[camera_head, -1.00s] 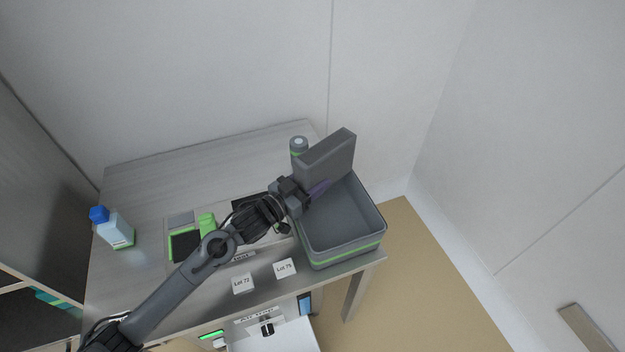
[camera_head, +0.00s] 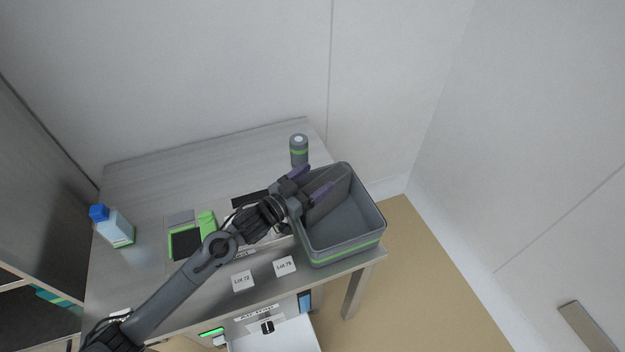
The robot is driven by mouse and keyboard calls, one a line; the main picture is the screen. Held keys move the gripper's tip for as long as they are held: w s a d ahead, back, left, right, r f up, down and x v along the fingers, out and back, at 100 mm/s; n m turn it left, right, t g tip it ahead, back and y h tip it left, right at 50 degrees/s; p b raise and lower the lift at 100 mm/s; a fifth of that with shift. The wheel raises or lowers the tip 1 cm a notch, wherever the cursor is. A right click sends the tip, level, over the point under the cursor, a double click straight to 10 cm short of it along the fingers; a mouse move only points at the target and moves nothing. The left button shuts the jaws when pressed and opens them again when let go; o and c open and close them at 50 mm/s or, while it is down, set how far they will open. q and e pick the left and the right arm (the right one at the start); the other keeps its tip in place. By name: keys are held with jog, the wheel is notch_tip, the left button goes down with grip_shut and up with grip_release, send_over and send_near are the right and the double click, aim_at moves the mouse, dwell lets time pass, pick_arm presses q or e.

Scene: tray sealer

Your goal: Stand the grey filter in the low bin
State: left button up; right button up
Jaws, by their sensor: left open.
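The low bin (camera_head: 345,255) is a grey open box with a green band, at the right end of the table. The grey filter (camera_head: 334,196), a flat dark panel, is inside the bin near its back left, on edge and leaning somewhat; its lower part is partly hidden by the gripper. My left gripper (camera_head: 310,182) is open at the bin's left side, its purple fingers apart next to the filter. Whether a finger touches the filter I cannot tell. My right gripper is not in view.
A grey canister with a green band (camera_head: 299,150) stands behind the bin. A blue-capped bottle (camera_head: 113,230) is at the left. White cards, Lot 72 (camera_head: 243,281) and Lot 75 (camera_head: 285,265), lie in front. The table's back (camera_head: 210,160) is clear.

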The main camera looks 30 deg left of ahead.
pick_arm(q)
jog(key=shift+r, duration=0.5)
jog(key=shift+s+a+r, duration=0.1)
jog(key=shift+s+r, duration=0.05)
jog(key=shift+s, duration=0.1)
jog(key=p+v, duration=0.2)
jog(key=v, duration=0.9)
jog(key=shift+s+p, duration=0.25)
jog(key=shift+p, duration=0.15)
